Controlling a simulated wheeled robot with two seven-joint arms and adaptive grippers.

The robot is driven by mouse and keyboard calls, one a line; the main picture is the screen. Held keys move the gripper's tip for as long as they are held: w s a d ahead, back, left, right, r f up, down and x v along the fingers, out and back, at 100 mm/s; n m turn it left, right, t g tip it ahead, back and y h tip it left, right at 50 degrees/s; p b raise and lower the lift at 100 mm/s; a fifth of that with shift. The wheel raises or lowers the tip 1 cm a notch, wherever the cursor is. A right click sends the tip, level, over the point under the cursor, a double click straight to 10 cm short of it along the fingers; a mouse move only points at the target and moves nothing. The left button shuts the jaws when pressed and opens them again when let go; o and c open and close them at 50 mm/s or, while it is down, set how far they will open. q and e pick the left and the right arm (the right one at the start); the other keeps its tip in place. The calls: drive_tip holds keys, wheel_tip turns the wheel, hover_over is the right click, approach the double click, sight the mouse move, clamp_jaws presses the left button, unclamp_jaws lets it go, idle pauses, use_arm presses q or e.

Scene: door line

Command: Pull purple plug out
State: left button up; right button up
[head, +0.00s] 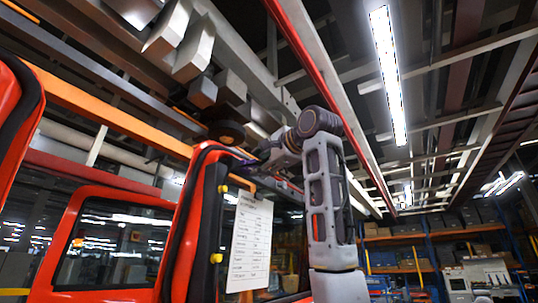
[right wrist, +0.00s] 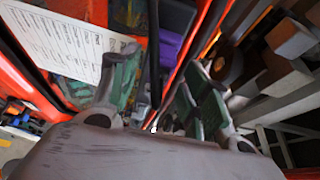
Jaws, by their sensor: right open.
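The purple plug (right wrist: 168,46) shows in the right wrist view as a purple block beside the red door edge, below a dark part. My right gripper (right wrist: 160,68) is open, with a green-padded finger on each side of the picture's middle. The purple block lies in line with the gap between the fingers; I cannot tell whether they touch it. In the head view my right gripper (head: 252,166) is at the upper part of the red door (head: 192,200), and the plug cannot be made out there. My left gripper is not in view.
A printed white sheet (head: 250,242) hangs on the door, and it fills the upper left of the right wrist view (right wrist: 55,40). Yellow plugs (head: 223,188) sit on the door's edge. Overhead beams (head: 195,50) run close above my right arm. Shelves (head: 420,250) stand farther back right.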

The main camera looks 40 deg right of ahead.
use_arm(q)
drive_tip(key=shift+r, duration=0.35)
use_arm(e)
drive_tip(key=shift+w, duration=0.95)
drive_tip(key=c, duration=0.9)
drive_tip(key=o, duration=0.9)
drive_tip(key=shift+s, duration=0.1)
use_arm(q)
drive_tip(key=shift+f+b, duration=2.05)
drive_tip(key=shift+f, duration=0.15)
use_arm(e)
drive_tip(key=s, duration=1.3)
drive_tip(key=shift+s, duration=0.35)
